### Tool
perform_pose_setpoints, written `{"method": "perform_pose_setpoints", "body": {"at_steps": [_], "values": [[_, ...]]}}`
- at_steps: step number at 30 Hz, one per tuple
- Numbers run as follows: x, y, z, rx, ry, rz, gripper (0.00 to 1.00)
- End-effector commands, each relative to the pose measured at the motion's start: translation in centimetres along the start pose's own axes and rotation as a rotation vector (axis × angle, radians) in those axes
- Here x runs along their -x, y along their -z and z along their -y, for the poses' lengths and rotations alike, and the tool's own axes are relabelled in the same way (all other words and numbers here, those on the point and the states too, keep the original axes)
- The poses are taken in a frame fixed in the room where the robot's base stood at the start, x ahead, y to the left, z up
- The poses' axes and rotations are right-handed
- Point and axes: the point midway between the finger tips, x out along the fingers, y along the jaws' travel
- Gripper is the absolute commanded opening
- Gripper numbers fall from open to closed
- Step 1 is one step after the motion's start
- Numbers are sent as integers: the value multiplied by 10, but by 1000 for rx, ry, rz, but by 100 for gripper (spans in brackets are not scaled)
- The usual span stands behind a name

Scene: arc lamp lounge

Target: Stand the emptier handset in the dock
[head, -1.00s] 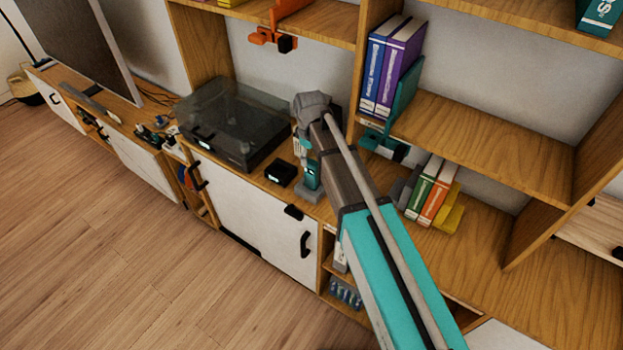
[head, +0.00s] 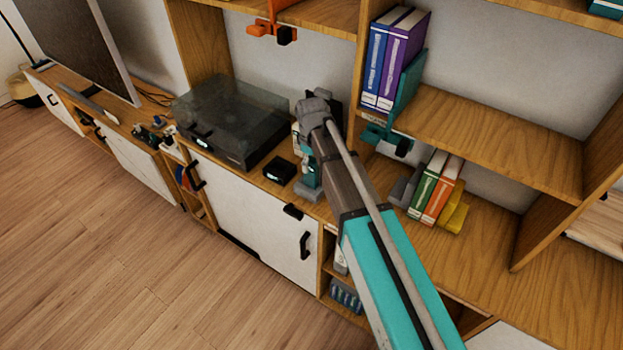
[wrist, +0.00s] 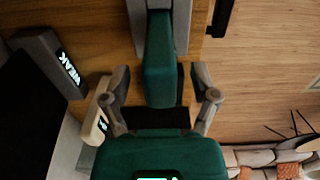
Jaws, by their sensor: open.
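Contact cannot be judged. A cream piece with a small lit display (wrist: 97,118) lies left of the fingers.
A turntable with a smoky lid (head: 235,118) stands left of the dark box. An orange bracket (head: 268,30) hangs above. The lower right wood top (head: 490,220) is clear.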

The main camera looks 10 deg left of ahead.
Motion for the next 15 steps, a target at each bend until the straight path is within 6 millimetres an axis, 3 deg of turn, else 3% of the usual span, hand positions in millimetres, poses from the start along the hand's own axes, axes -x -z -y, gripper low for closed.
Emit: {"method": "perform_pose_setpoints", "body": {"at_steps": [4,15], "values": [[-11,0,0,0,0,0,77],[-12,0,0,0,0,0,77]]}}
